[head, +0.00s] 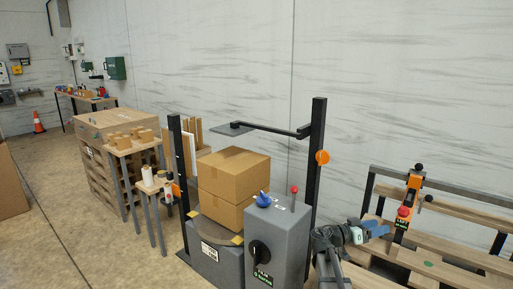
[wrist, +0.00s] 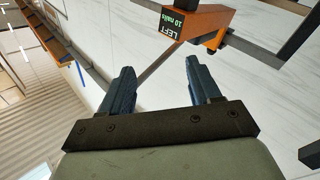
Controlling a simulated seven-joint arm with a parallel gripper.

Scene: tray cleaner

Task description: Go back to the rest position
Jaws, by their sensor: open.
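My gripper (head: 378,229) is at the right of the head view, in front of the pallet-wood frame and just left of an orange and black tool. Its two blue fingers point right. In the wrist view my gripper (wrist: 157,88) has its fingers spread apart with nothing between them. An orange block labelled "LEFT 10 nails" (wrist: 196,24) is beyond the fingertips, apart from them.
The orange and black tool (head: 413,183) with a red knob stands by the wooden slats (head: 456,239). Left of my arm are a grey machine box (head: 287,240) and stacked cartons (head: 233,172) inside a black post frame (head: 317,130). Small tables stand farther left.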

